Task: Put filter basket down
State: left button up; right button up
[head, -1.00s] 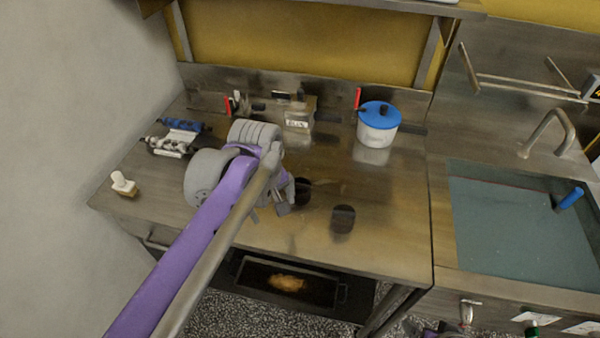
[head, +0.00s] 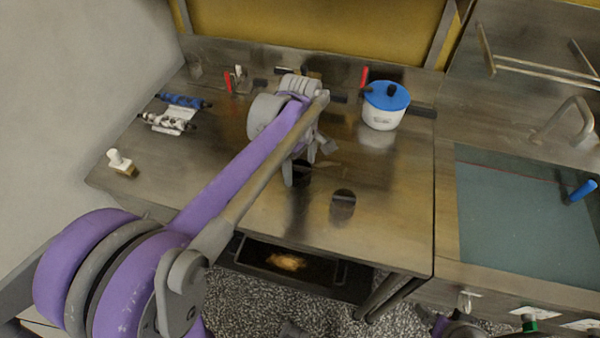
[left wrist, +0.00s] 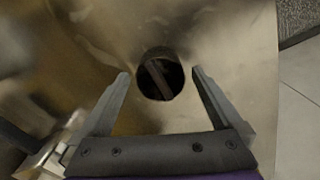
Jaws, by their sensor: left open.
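My left gripper (head: 306,164) is open over the steel worktop, its fingers pointing down. In the left wrist view the open fingers (left wrist: 161,74) stand on either side of a dark round cup-like piece (left wrist: 160,78) with a bar-like shape inside, apart from it in the picture. This may be the filter basket. I cannot tell for certain which is the basket.
A white pot with a blue lid (head: 386,107) stands at the back right. Blue and silver rollers (head: 172,115) and a small white-handled brush (head: 121,162) are at the left. A sink (head: 520,215) is on the right. The front right of the worktop (head: 395,225) is clear.

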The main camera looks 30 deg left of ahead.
aim_at(300, 173)
pick_arm(q)
jog(key=shift+f, duration=1.25)
grip_shut()
